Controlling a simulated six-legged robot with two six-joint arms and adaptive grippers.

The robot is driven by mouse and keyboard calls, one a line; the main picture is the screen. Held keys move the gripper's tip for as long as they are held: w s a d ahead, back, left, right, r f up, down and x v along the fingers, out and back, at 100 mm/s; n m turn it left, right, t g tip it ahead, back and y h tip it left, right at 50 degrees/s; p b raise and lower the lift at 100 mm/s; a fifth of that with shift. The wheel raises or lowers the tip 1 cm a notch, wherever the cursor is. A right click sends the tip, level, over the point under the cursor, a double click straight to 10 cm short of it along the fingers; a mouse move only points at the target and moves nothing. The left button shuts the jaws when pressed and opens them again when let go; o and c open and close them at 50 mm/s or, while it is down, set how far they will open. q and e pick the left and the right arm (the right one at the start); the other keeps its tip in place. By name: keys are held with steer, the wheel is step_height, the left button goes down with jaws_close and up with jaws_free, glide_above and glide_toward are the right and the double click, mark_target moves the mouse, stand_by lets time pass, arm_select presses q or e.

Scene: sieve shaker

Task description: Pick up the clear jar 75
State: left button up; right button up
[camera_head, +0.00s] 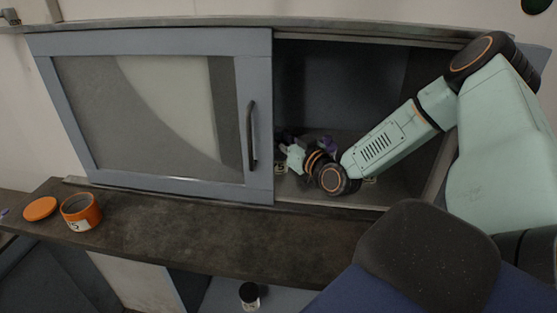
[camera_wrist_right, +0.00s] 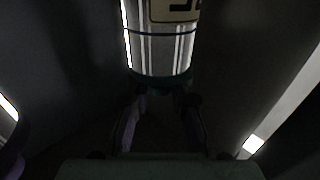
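A clear jar (camera_wrist_right: 160,55) fills the upper middle of the right wrist view. Its pale label is cut off by the top edge, so I cannot read the full number. My right gripper (camera_wrist_right: 162,100) has its two fingers apart, with the jar just beyond the tips; I cannot tell whether they touch it. In the head view my right gripper (camera_head: 306,146) is inside the open right part of the cabinet, and its own wrist hides most of what is in front of it. My left gripper is not in view.
The cabinet's sliding glass door (camera_head: 150,110) covers the left half. An orange jar (camera_head: 80,213) labelled 75 or similar, partly unreadable, and an orange lid (camera_head: 40,209) rest on the dark counter (camera_head: 190,230). A dark-topped jar (camera_head: 249,293) stands lower down.

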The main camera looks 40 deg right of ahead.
steer(key=o, duration=0.5)
steer(key=shift+o, duration=0.2)
steer(key=shift+s, duration=0.15)
